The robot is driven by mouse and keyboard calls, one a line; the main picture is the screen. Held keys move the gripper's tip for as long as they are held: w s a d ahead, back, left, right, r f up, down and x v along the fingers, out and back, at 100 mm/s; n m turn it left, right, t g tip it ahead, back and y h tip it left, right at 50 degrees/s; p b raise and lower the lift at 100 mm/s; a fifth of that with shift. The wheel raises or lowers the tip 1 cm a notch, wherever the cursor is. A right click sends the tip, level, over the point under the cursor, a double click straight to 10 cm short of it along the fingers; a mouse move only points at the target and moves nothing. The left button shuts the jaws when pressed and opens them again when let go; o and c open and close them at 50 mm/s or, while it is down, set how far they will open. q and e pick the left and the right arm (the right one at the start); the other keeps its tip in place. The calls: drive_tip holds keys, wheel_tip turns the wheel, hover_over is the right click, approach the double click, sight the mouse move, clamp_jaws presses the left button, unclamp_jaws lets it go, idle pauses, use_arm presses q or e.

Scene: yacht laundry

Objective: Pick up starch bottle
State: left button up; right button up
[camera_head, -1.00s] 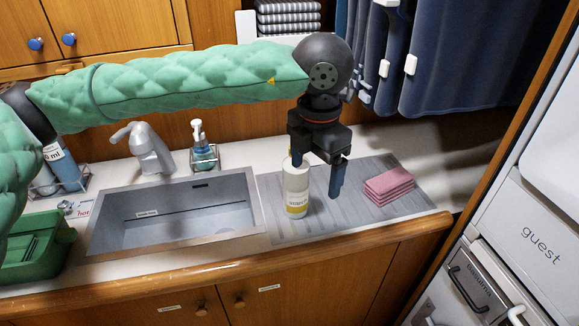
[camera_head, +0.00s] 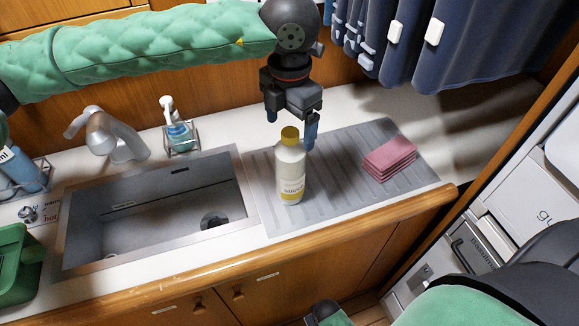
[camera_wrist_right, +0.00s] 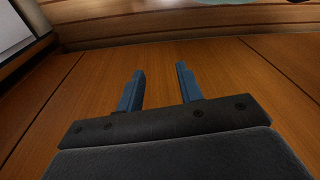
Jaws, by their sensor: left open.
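The starch bottle (camera_head: 290,175) is white with a yellow cap and a label. It stands upright on the grey ridged drainboard, right of the sink. My left gripper (camera_head: 291,130) is open and empty, pointing down just above and behind the bottle; its fingertips show at about the height of the cap. I cannot tell whether a finger touches it. My right gripper (camera_wrist_right: 159,88) is open and empty in the right wrist view, facing wooden panels. Part of my right arm shows at the lower right in the head view.
Folded pink cloths (camera_head: 389,158) lie on the drainboard (camera_head: 345,190) to the right. The sink (camera_head: 150,215), a soap dispenser (camera_head: 177,128) and the faucet (camera_head: 108,134) are to the left. A green basin (camera_head: 18,262) stands far left. Dark blue cloths (camera_head: 455,50) hang behind.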

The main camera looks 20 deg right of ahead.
sight(290, 168)
use_arm(q)
drive_tip(key=f+p, duration=0.2)
drive_tip(key=f, duration=0.1)
drive_tip(key=shift+s+a+f+p, duration=0.1)
drive_tip(key=shift+s+f+p, duration=0.2)
drive_tip(key=shift+f+p, duration=0.1)
drive_tip(key=shift+f, duration=0.45)
use_arm(e)
wheel_tip(290, 168, down, 7)
drive_tip(key=s+d, duration=0.2)
drive_tip(key=shift+d+f+t, duration=0.15)
drive_tip(key=shift+t, duration=0.15)
use_arm(q)
drive_tip(key=c, duration=1.8)
clamp_jaws()
use_arm(e)
drive_tip(key=shift+d, duration=0.1)
use_arm(q)
drive_tip(key=shift+r, duration=0.1)
